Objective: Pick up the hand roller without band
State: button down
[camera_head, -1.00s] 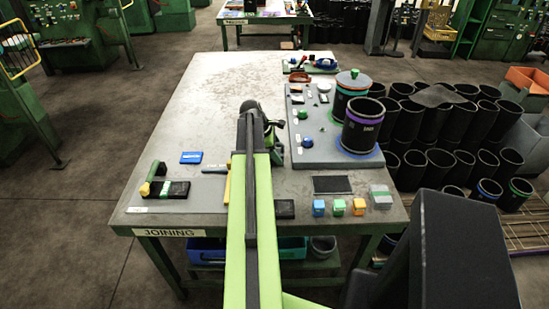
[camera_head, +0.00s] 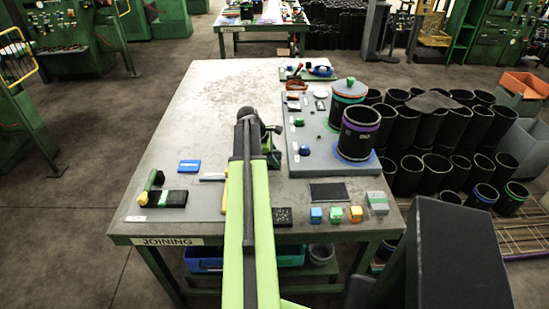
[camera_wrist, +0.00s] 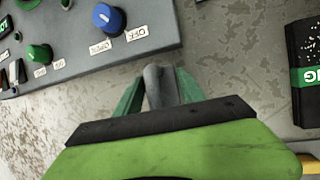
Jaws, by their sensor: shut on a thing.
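My gripper (camera_wrist: 158,95) has its two green fingers closed on a grey rounded piece, taken as the hand roller (camera_wrist: 153,80). It shows between the fingers in the wrist view, with no coloured band on its visible part; the rest is hidden by my gripper body. In the head view my gripper (camera_head: 270,150) is over the table, left of the grey panel, mostly behind my arm. The held piece cannot be made out there.
The grey panel (camera_head: 312,162) with knobs and black sleeves (camera_head: 357,135) stands close to the right. A blue knob (camera_wrist: 108,17) is near the fingers. A black box with a green band (camera_wrist: 306,75) lies nearby.

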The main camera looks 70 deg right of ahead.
notch_tip(320, 180, up, 4)
jog(key=p, duration=0.2)
jog(key=shift+f+p, duration=0.2)
jog(key=shift+p, duration=0.15)
jog(key=s+a+r+p, duration=0.6)
jog(key=s+a, duration=0.1)
jog(key=s, duration=0.2)
jog(key=shift+a, duration=0.2)
jog(key=shift+r, duration=0.1)
jog(key=c, duration=1.4)
grip_release()
jog(key=c, duration=0.8)
jog(key=c, duration=2.2)
grip_release()
jog(key=shift+s, duration=0.1)
